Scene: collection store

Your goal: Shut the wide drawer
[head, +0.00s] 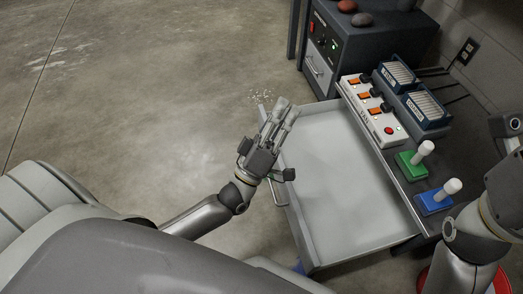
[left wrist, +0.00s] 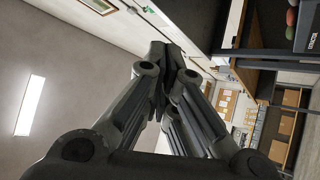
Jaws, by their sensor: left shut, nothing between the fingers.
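The wide drawer (head: 345,196) is pulled well out of the dark bench. Its pale inside is empty where I can see it. Its front panel (head: 298,231) faces left, with a bar handle (head: 279,193) on it. My left gripper (head: 279,108) is shut and empty, at the far part of the drawer's front edge. I cannot tell whether it touches the panel. In the left wrist view its closed fingers (left wrist: 166,70) fill the middle. My right arm shows at the lower right of the head view, but its fingers are not seen.
On the bench stand a white control box (head: 372,112) with switches, two dark racks (head: 424,106), a green-based block (head: 412,162) and a blue-based block (head: 436,199). A dark cabinet (head: 350,60) stands beyond the drawer. A red round thing (head: 424,283) is at the lower right. Open floor lies left.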

